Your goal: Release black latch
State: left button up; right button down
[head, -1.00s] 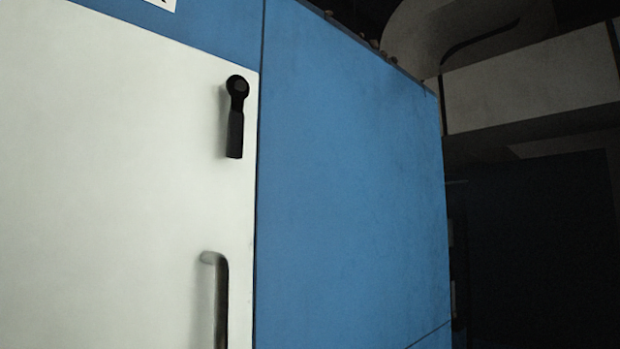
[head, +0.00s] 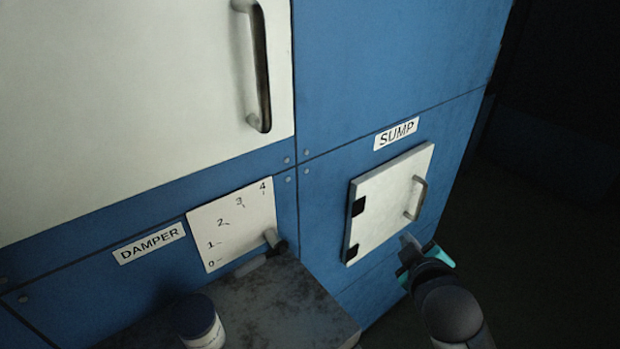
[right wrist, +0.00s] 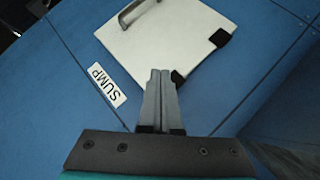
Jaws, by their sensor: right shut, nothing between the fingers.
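The black latch is not in view now. The large white door that carries it fills the upper left of the head view (head: 130,110), with its metal handle (head: 262,70) at the right edge. My right gripper (head: 408,240) is low at the right, close to the bottom of the small white sump door. In the right wrist view its fingers (right wrist: 159,78) are shut and empty, pointing at the sump door (right wrist: 165,40). I cannot tell whether they touch it. My left gripper is not in view.
The sump door has a small handle (head: 415,199) and black hinges. A damper plate (head: 232,225) with a lever (head: 276,241) sits left of it. Below is a dark ledge (head: 300,305) with a jar (head: 200,322). The right side is dark.

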jog(key=w+a+r+n+t+y, duration=0.1)
jog(key=w+r+n+t+y, duration=0.3)
jog(key=r+n, duration=0.55)
jog(key=w+a+r+n+t+y, duration=0.1)
jog(key=w+r+n+t+y, duration=0.3)
jog(key=r, duration=1)
jog(key=w+a+r+n+t+y, duration=0.25)
jog(key=r+n, duration=0.55)
jog(key=r, duration=0.4)
jog(key=s+a+r+n+g+y, duration=0.2)
jog(key=r+n+g+y, duration=0.45)
jog(key=n, duration=0.55)
jog(key=s+a+r+n+g+y, duration=0.1)
jog(key=s+r+n+g+y, duration=0.1)
jog(key=r+n+g+y, duration=0.7)
jog(key=s+d+r+n+g+h, duration=0.2)
jog(key=s+n+g+h, duration=0.3)
jog(key=n, duration=1.4)
jog(key=shift+s+r+h, duration=0.35)
jog(key=shift+s+h, duration=0.1)
jog(key=shift+h, duration=0.45)
